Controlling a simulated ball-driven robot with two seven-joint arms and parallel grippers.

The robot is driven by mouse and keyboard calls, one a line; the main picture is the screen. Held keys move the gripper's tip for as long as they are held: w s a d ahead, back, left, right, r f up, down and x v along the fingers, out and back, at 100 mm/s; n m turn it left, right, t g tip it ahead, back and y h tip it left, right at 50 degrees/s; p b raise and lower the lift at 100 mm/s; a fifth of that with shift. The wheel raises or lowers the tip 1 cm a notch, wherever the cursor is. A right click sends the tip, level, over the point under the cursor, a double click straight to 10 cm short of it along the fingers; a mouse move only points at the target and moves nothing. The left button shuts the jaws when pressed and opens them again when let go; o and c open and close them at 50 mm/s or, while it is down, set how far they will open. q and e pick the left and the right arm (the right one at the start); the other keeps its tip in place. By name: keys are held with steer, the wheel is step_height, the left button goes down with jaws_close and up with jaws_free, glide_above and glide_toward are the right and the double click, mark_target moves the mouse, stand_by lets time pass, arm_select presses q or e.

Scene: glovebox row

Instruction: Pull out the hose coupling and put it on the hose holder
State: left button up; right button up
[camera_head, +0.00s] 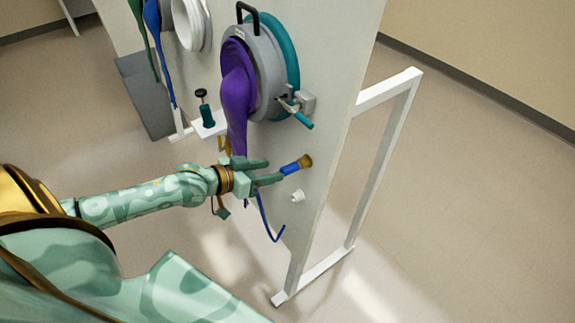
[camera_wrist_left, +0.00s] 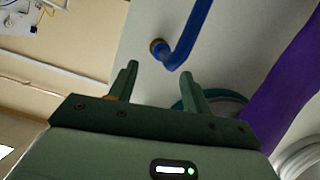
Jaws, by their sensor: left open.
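The hose coupling (camera_head: 292,168) is blue and sits at a brass fitting (camera_head: 305,160) on the light panel, below the glove port. In the left wrist view, the blue hose (camera_wrist_left: 190,40) bends near the brass ring (camera_wrist_left: 157,46), against the panel. My left gripper (camera_head: 276,169) is open and empty, its fingers pointing at the coupling. In the left wrist view my left gripper (camera_wrist_left: 159,70) has its fingertips just short of the hose bend. A small white peg (camera_head: 297,196), possibly the hose holder, sticks out below the coupling. My right gripper is out of view.
A purple glove (camera_head: 236,95) hangs from a round port (camera_head: 268,75) above my left gripper. A teal-handled latch (camera_head: 302,120) is beside it. A white bracket (camera_head: 209,127) holds a teal, black-topped part. A thin blue hose (camera_head: 264,215) hangs below. The panel stands on a white frame (camera_head: 383,165).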

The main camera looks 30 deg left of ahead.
mark_target(283, 168)
arm_select(q)
steer(key=b+x, duration=0.1)
steer(key=x, duration=0.7)
steer(key=shift+s, duration=0.1)
jaws_close()
